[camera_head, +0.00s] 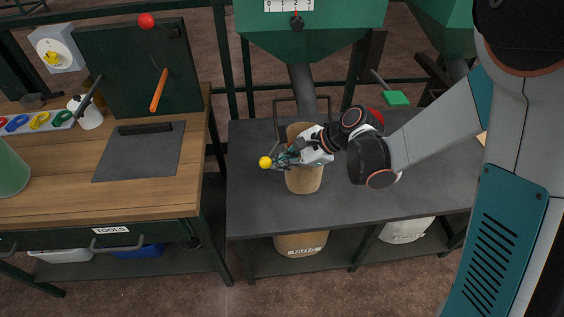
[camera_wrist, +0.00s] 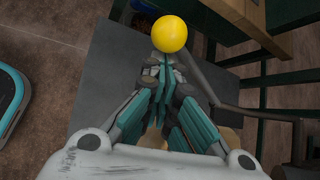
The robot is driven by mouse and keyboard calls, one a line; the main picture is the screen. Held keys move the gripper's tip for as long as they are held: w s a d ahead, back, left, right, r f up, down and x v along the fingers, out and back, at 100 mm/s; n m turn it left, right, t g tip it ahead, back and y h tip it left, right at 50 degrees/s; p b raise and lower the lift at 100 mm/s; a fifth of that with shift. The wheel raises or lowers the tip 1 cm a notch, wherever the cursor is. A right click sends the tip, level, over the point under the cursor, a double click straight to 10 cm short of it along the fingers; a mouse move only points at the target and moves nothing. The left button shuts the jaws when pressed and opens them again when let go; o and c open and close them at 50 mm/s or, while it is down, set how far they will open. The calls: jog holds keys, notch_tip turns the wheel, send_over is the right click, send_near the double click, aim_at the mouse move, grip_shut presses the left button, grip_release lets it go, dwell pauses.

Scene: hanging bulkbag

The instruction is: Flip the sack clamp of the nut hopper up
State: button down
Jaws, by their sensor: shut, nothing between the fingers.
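The nut hopper (camera_head: 305,38) is green, with a grey spout (camera_head: 303,88) running down toward a tan sack (camera_head: 304,180) at the workbench. A yellow ball knob (camera_head: 265,162), seemingly the sack clamp's handle end, is at the sack's left; it also shows in the wrist view (camera_wrist: 170,33). A grey bar (camera_wrist: 208,82) runs from near the knob toward a dark frame (camera_wrist: 262,112). My gripper (camera_head: 279,160) is shut and empty, its fingertips close to the knob; I cannot tell whether they touch. My gripper and wrist hide part of the sack and clamp.
The dark bench top (camera_head: 265,205) is clear at the front. A green-ended lever (camera_head: 396,98) stands behind my arm. At left, a wooden tool bench (camera_head: 60,205) carries an upright board (camera_head: 140,70) with an orange handle (camera_head: 159,90) and red ball (camera_head: 146,20).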

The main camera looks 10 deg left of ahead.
jog(key=w+r+g+p, duration=0.1)
jog(key=w+r+p, duration=0.1)
jog(key=r+p, duration=0.3)
jog(key=w+a+r+m+g+p, duration=0.1)
jog(key=r+p, duration=0.5)
jog(key=r, duration=0.7)
jog(key=shift+w+r+h, duration=0.15)
jog(key=shift+w+h, duration=0.25)
jog(key=shift+w, duration=0.4)
jog(key=w+d+r+p, duration=0.4)
jog(key=d+r, duration=0.2)
jog(key=shift+w+r, duration=0.2)
jog(key=shift+w, duration=0.05)
jog(key=shift+d, duration=0.1)
